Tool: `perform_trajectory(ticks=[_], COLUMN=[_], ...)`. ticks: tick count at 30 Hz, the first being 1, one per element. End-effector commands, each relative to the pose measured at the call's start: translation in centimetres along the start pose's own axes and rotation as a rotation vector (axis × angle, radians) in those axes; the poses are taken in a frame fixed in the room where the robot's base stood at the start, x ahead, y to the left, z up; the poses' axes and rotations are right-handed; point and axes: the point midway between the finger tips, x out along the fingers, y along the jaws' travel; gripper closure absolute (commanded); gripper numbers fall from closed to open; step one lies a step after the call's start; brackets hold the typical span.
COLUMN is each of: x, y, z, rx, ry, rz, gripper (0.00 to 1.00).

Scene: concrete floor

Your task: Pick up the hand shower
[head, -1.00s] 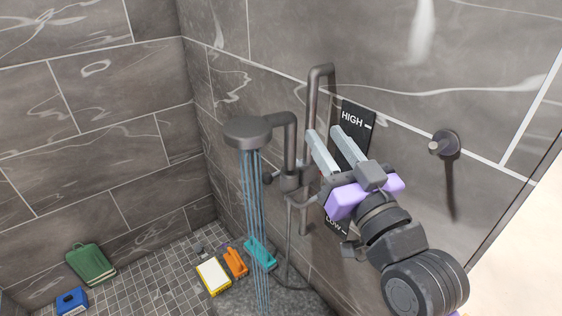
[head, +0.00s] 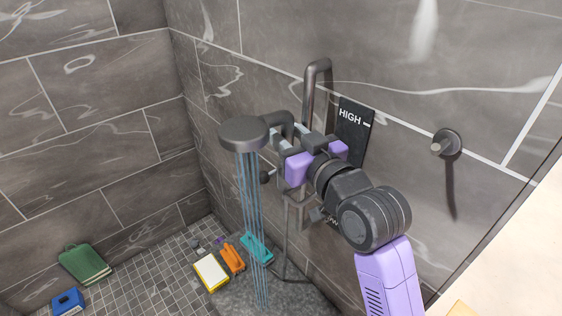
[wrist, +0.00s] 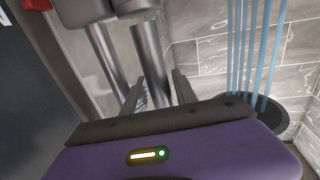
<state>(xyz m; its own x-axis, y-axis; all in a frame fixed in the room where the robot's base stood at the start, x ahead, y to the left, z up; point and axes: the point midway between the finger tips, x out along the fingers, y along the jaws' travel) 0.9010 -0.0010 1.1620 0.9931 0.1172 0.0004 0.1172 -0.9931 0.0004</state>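The hand shower (head: 243,134) has a round dark grey head with a bent neck and sits on a wall rail (head: 321,80). Blue water streams fall from it. The head also shows in the wrist view (wrist: 270,110). My gripper (head: 287,133) is at the neck, just right of the head. In the wrist view the two fingers (wrist: 158,92) stand apart on either side of a dark grey tube, which looks like the shower's neck or handle. I cannot tell if either finger touches it. The fingers partly hide the neck in the head view.
A black HIGH label plate (head: 353,133) and a round wall knob (head: 446,143) are on the wall at right. A thin hose hangs below. On the tiled floor lie a teal item (head: 257,248), an orange item (head: 232,258), a yellow-and-white box (head: 211,272), and green and blue items at left.

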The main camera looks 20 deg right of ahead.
Motion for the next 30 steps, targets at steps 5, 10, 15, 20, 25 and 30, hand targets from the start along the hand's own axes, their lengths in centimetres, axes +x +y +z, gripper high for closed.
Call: perform_trajectory(ticks=[5,10,15,20,25,30], x=[1.40,1.45,1.43,1.43,1.42,1.42], y=[-0.07,-0.07,-0.06,-0.05,-0.05,-0.05], z=[0.02,0.08,0.08,0.08,0.08,0.08], rx=[0.000,0.000,0.000,0.000,0.000,0.000], ry=[0.000,0.000,0.000,0.000,0.000,0.000], rz=[-0.001,-0.001,0.000,0.000,0.000,0.000], gripper=[0.66,0.66,0.89,1.00,1.00,1.00])
